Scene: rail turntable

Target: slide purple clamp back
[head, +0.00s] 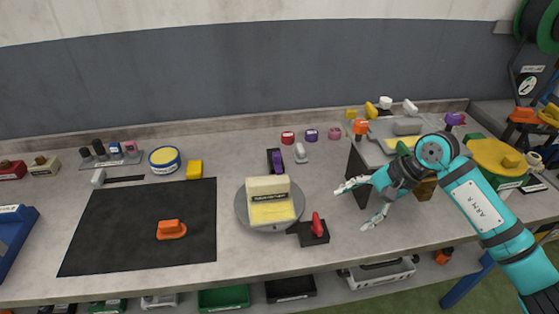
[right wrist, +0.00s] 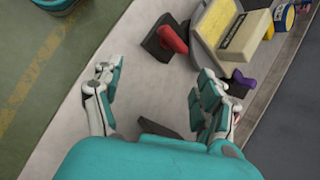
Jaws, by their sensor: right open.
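A purple clamp (head: 278,160) sits on a short black base behind the turntable; it also shows in the right wrist view (right wrist: 241,84). The round grey turntable (head: 243,210) bears a cream and yellow block (head: 268,188). A red clamp (head: 317,225) on a black base stands at the turntable's front right, and shows in the right wrist view (right wrist: 172,39). My right gripper (head: 354,206) is open and empty, to the right of the turntable and apart from both clamps. In the right wrist view its fingers (right wrist: 157,75) are spread wide. My left gripper is not in view.
A raised stand (head: 358,172) is close behind my right gripper. A white-grey piece (head: 301,153) is right of the purple clamp, with small red, purple and pink items behind. A black mat (head: 120,230) with an orange piece (head: 171,230) lies left. Bare bench separates my gripper from the turntable.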

